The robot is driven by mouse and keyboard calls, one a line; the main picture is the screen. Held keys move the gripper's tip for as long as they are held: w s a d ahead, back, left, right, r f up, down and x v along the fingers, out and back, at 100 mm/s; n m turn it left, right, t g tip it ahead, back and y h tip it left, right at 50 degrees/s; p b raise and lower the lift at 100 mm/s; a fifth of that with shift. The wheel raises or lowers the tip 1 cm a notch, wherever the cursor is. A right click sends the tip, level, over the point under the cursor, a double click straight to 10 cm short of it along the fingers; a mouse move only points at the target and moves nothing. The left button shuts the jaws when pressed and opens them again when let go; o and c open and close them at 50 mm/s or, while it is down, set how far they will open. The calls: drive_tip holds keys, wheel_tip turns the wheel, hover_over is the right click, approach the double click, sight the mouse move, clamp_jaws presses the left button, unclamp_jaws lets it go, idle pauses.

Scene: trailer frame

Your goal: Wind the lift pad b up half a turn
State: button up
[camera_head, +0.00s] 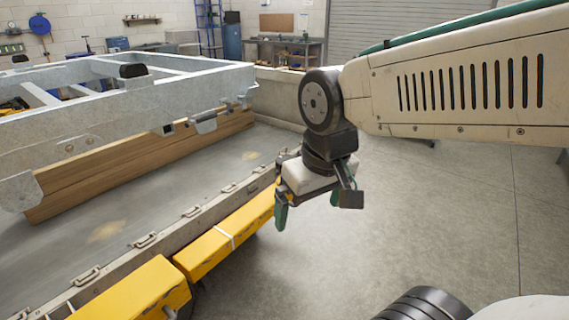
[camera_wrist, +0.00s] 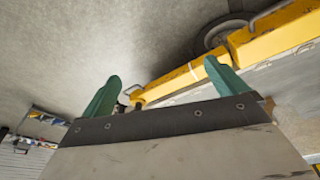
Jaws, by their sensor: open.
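My gripper (camera_head: 308,206) hangs in the air at the middle of the head view, pointing down, with its two green fingers apart and nothing between them. It is to the right of the yellow beam (camera_head: 220,248) along the lift table's edge. In the wrist view the open fingers (camera_wrist: 162,72) straddle the far end of the yellow beam (camera_wrist: 270,42), which lies beyond them. A small dark part shows at that end, too small to make out. I cannot pick out lift pad b or its screw for certain in either view.
A grey metal trailer frame (camera_head: 120,113) rests at left on timber beams (camera_head: 145,165) over the lift table (camera_head: 165,205). The table's edge carries several handles. A workbench (camera_head: 283,48) stands at the back wall.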

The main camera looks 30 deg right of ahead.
drive_tip(key=w+d+f+t+h, duration=0.1)
drive_tip(key=w+d+f+t, duration=0.4)
drive_tip(key=w, duration=0.8)
drive_tip(key=w+d+f+m+t+h, duration=0.1)
drive_tip(key=w+d+f+t, duration=0.4)
drive_tip(key=w+d, duration=0.4)
drive_tip(key=w+d+f+m+t+h, duration=0.1)
drive_tip(key=w+d+f+t, duration=0.3)
drive_tip(key=w, duration=1.3)
drive_tip(key=shift+w+d+f+t+h, duration=0.2)
drive_tip(key=shift+d+f, duration=0.6)
drive_tip(key=shift+w+d+f+t+h, duration=0.2)
drive_tip(key=shift+d+f, duration=0.55)
drive_tip(key=shift+c, duration=0.4)
drive_tip(key=c, duration=0.9)
